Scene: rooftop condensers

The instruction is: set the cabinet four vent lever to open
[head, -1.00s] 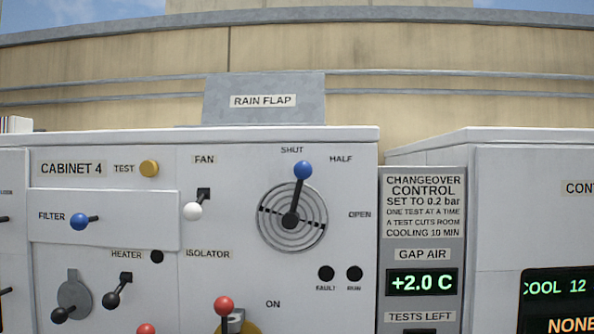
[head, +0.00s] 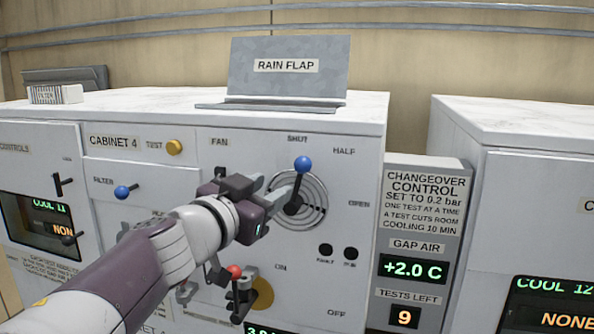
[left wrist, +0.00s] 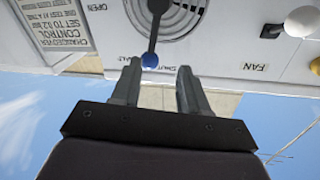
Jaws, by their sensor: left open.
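The cabinet four vent lever is a black arm with a blue knob (head: 303,164) on a round slotted vent (head: 313,207). It points up at the SHUT label; HALF and OPEN labels lie clockwise from it. My left gripper (head: 280,188) is open and empty, in front of the vent and left of the lever in the head view. In the left wrist view the picture is upside down: the blue knob (left wrist: 149,60) shows just beyond the tips of the open fingers (left wrist: 157,72), nearer the left finger. I cannot tell whether they touch. My right gripper is not in view.
My left arm hides the fan switch and much of the lower panel. A red-knobbed isolator lever (head: 235,271) stands below my gripper. A blue filter knob (head: 122,192) sits left. The rain flap (head: 285,70) is on top. A changeover control panel (head: 413,250) stands right.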

